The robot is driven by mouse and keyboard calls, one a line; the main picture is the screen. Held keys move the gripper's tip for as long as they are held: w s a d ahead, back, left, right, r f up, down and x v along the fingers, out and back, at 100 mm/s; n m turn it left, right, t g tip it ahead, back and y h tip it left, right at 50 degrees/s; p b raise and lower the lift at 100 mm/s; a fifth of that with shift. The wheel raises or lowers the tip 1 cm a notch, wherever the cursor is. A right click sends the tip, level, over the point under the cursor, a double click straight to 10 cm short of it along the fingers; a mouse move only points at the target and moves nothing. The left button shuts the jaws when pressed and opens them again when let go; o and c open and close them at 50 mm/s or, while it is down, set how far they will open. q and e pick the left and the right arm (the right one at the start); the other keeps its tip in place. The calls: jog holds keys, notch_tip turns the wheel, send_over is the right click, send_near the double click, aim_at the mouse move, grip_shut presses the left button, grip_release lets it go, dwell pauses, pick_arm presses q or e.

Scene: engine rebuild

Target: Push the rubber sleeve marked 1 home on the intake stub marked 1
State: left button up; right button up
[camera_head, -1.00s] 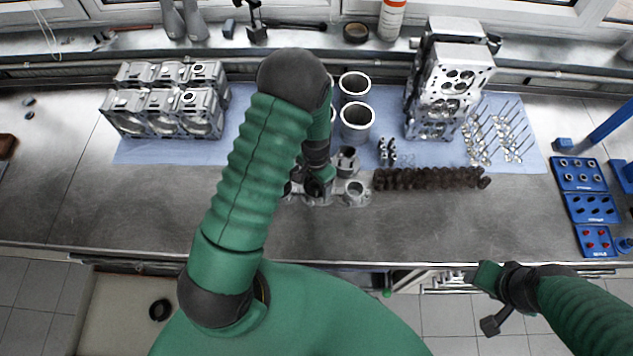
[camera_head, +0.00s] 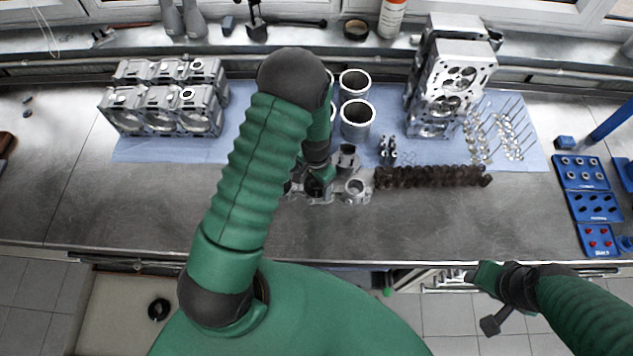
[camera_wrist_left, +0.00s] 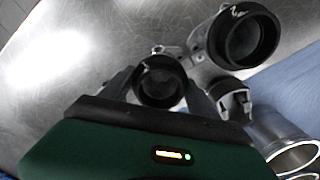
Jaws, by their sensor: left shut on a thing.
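My left gripper (camera_head: 313,188) is over the grey intake part (camera_head: 325,198) on the bench, and its arm hides much of that spot in the head view. In the left wrist view, its two fingers (camera_wrist_left: 162,92) are closed on a round black rubber sleeve (camera_wrist_left: 160,80). The sleeve sits over or very near a stub of the intake part; how far it is on cannot be seen. No number is readable. My right gripper (camera_head: 492,300) hangs off the bench's front edge.
A dark cup-shaped part (camera_head: 347,157) stands close behind the stubs. Steel cylinder liners (camera_head: 356,120) are behind it. A dark camshaft-like bar (camera_head: 432,177) lies right of the stubs. The bench front (camera_head: 390,235) is clear.

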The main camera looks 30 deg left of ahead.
pick_arm(q)
jog(key=o, duration=1.4)
notch_tip(320, 180, up, 8)
jog(key=p, duration=0.5)
jog(key=shift+f+p, duration=0.2)
jog(key=shift+p, duration=0.15)
